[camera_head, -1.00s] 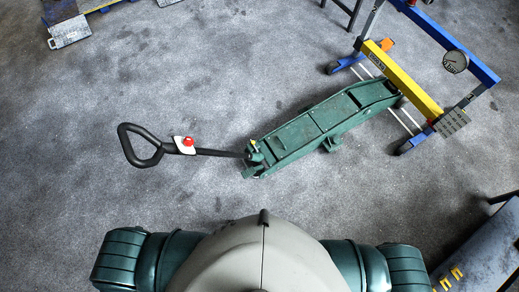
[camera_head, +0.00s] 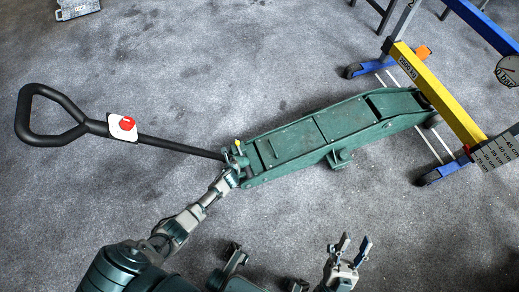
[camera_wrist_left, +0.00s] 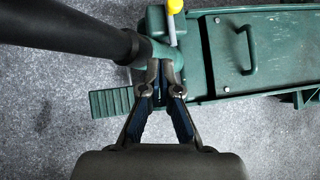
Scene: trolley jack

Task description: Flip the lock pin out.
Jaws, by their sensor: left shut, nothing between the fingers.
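The green trolley jack (camera_head: 300,145) lies on the floor, its black handle (camera_head: 180,143) reaching left from its base. A pin with a yellow tip (camera_head: 238,143), apparently the lock pin, stands at the handle's base; it also shows at the top of the left wrist view (camera_wrist_left: 174,7). My left gripper (camera_head: 232,176) is at the handle socket, just on the near side of the pin. In the left wrist view, its fingertips (camera_wrist_left: 160,72) are together and empty, below the yellow tip and close to or touching the green socket. My right gripper (camera_head: 354,246) is open and empty, away from the jack.
A blue and yellow frame (camera_head: 435,90) on wheels stands over the jack's far end. A red knob (camera_head: 127,123) on a white plate sits on the handle. A green foot pedal (camera_wrist_left: 110,102) lies beside the socket.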

